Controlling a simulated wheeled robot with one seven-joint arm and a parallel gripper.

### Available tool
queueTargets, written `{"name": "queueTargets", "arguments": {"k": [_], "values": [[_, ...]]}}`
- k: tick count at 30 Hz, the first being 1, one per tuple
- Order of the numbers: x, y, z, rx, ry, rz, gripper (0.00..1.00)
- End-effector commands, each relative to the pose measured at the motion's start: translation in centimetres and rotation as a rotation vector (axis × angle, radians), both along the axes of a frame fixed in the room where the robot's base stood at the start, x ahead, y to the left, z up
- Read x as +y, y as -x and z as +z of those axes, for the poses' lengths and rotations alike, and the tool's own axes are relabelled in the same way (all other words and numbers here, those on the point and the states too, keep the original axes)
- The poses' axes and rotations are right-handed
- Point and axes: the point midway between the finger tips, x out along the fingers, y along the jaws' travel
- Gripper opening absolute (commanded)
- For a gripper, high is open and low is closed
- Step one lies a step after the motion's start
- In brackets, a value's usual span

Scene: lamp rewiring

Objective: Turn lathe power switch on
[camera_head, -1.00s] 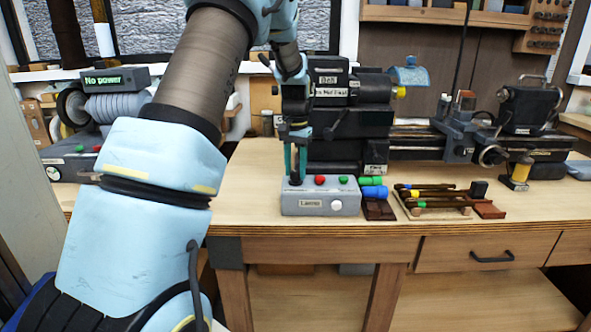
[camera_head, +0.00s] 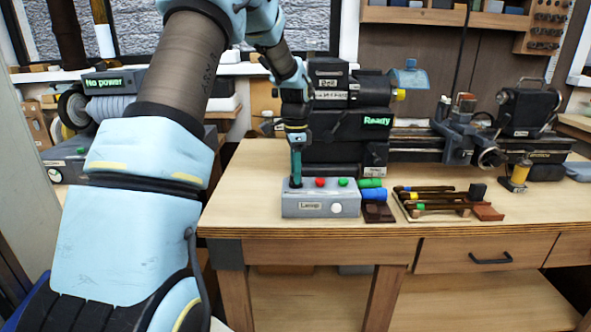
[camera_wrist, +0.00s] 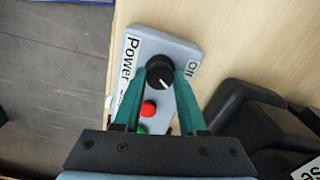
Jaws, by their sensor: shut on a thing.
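A grey control box (camera_head: 318,205) stands on the workbench near its front edge, with a red button (camera_head: 320,182), a green button (camera_head: 343,182) and a white round part on its front. A black power knob (camera_wrist: 159,72) is at its left end. My gripper (camera_head: 295,182) points down there, its teal fingers shut on the knob from both sides, as the wrist view shows. A "Power" label (camera_wrist: 128,60) and a label starting with "O" (camera_wrist: 191,68) lie either side of the knob. The lathe (camera_head: 345,125) behind shows a green "Ready" display (camera_head: 377,121).
Blue and green cylinders (camera_head: 374,190) and a wooden rack of tools (camera_head: 435,200) stand right of the box. A machine with a "No power" display (camera_head: 103,82) is at the left. The bench front has bare wood left of the box.

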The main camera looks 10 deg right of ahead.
Motion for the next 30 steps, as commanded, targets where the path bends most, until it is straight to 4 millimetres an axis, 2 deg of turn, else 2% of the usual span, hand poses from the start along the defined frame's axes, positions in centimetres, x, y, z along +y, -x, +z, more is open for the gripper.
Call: {"name": "queueTargets", "arguments": {"k": [12,29,30], "values": [[-0.11,-0.05,0.12,-0.003,0.002,-0.194,0.00],[-0.11,-0.05,0.08,-0.003,0.002,-0.224,0.00],[-0.11,-0.05,0.08,-0.003,0.002,-0.224,0.43]]}}
